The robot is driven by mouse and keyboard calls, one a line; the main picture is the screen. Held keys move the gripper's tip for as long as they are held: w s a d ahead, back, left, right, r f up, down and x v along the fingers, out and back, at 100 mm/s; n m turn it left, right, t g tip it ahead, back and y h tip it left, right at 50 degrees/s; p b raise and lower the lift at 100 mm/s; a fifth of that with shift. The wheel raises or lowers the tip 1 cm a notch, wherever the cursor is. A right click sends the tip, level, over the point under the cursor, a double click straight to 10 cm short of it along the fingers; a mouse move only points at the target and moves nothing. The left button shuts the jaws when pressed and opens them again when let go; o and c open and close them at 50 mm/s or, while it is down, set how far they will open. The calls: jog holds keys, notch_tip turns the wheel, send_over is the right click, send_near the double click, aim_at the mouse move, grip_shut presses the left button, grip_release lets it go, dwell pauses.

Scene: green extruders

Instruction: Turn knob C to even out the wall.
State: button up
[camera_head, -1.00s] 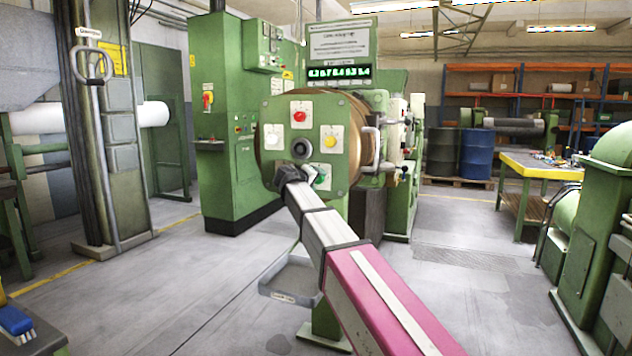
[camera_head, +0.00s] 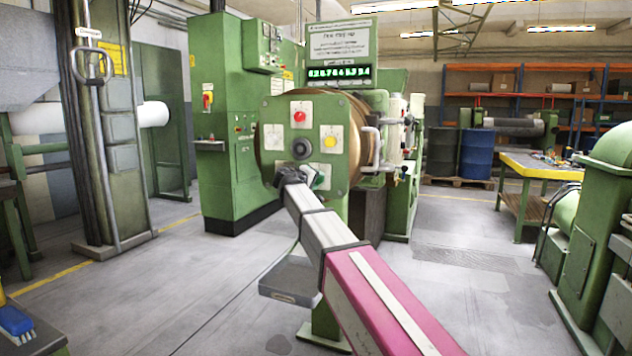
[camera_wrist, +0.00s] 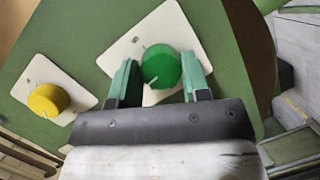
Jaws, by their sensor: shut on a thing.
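The round green machine face (camera_head: 343,192) carries colored knobs on white plates around a dark central opening (camera_head: 302,149). A red knob (camera_head: 299,117) is at the top and a yellow knob (camera_head: 330,142) at the right. In the wrist view a green knob (camera_wrist: 161,66) with a white pointer line sits on its white plate (camera_wrist: 128,52), between the two fingers of my gripper (camera_wrist: 158,76). My gripper (camera_head: 299,178) is shut on this green knob and hides most of it in the head view. The yellow knob (camera_wrist: 47,100) is to the left in the wrist view. Knob letters are too small to read.
A lit green display (camera_head: 339,73) under a sign is above the machine face. A metal handle (camera_head: 372,145) sticks out at the face's right. A grey tray (camera_head: 290,281) hangs below my arm. The floor around is mostly clear.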

jog(key=n+h, duration=0.1)
jog(key=n, duration=0.4)
jog(key=shift+f+t+h, duration=0.15)
jog(key=shift+t+h, duration=0.15)
jog(key=shift+h, duration=0.1)
jog(key=shift+n, duration=0.3)
jog(key=o, duration=0.9)
jog(key=shift+a, duration=0.1)
jog(key=v, duration=1)
jog(key=shift+s+a, duration=0.15)
jog(key=shift+s, duration=0.2)
